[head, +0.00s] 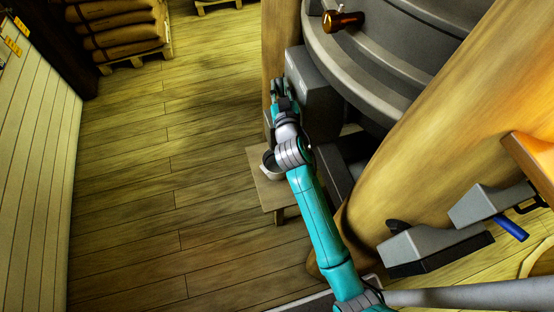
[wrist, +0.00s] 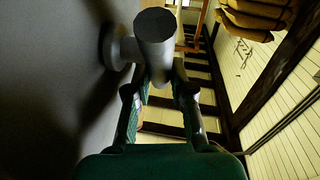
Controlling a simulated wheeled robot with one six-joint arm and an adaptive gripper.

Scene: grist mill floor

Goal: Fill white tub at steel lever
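The white tub (head: 268,166) stands on a low wooden stool (head: 262,188) below a grey box-shaped housing (head: 312,95); my arm partly covers the tub. My gripper (head: 280,88) is raised beside the housing's left face. In the wrist view, a grey steel lever (wrist: 155,42) with a round end stands out from a grey surface at the left. My gripper (wrist: 164,70) shows just below it there, fingers apart, with the lever overlapping the left fingertip. I cannot tell whether they touch. The tub's contents cannot be made out.
A copper-coloured handle (head: 342,20) sticks out of the large round grey vat (head: 385,60). Thick wooden posts (head: 425,130) flank it. A grey unit with a blue handle (head: 510,228) is at right. Sacks (head: 122,28) lie on a pallet at back left. The plank floor (head: 150,190) is clear.

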